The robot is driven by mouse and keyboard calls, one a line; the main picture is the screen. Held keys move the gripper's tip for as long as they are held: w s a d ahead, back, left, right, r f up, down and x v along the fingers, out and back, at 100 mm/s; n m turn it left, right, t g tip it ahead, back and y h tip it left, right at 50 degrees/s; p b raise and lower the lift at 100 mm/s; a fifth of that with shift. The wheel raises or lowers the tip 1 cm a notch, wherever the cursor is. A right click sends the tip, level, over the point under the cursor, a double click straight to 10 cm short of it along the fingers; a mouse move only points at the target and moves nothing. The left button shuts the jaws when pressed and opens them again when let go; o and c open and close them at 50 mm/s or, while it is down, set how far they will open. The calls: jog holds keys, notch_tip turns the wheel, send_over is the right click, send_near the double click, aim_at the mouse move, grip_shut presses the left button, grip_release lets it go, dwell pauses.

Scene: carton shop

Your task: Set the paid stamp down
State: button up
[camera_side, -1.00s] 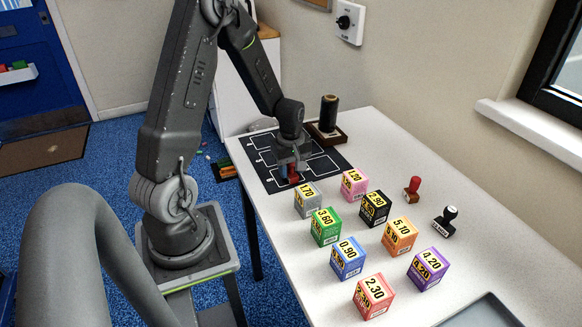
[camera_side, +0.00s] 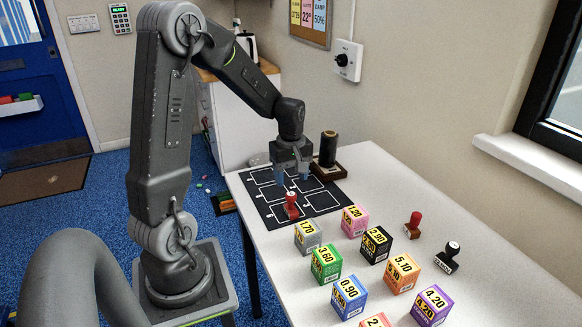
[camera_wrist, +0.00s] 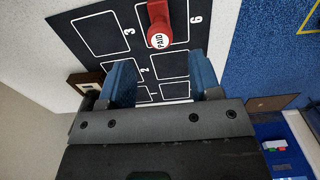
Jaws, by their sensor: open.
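The red paid stamp (camera_side: 291,206) stands upright on the black mat (camera_side: 262,178) with white outlined, numbered cells. It also shows in the wrist view (camera_wrist: 159,12), with a round "PAID" label on its top, near the numerals 3 and 6. My gripper (camera_side: 291,177) is open and empty, above and a little behind the stamp. In the wrist view its two blue fingers (camera_wrist: 163,75) are apart, with only mat showing between them.
Numbered cartons, such as the grey one (camera_side: 308,237) and the green one (camera_side: 326,264), stand in front of the mat. Another red stamp (camera_side: 414,222) and a black stamp (camera_side: 449,257) are at the right. A dark roll (camera_side: 328,150) on a wooden base stands behind the mat.

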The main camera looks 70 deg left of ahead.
notch_tip(320, 180, up, 2)
jog(key=shift+r, duration=0.1)
jog(key=shift+d+r, duration=0.15)
jog(key=shift+r, duration=0.15)
jog(key=s+d+r+m+t, duration=0.2)
jog(key=s+d+r+m, duration=0.3)
jog(key=d+m, duration=0.4)
jog(key=s+d+r+m+t, duration=0.3)
jog(key=s+d+r+m, duration=0.2)
jog(key=d+m, duration=0.4)
jog(key=d+r, duration=0.1)
jog(key=d, duration=0.1)
jog(key=shift+s+d+r+t, duration=0.2)
jog(key=shift+s+d+t, duration=0.1)
jog(key=shift+s, duration=0.05)
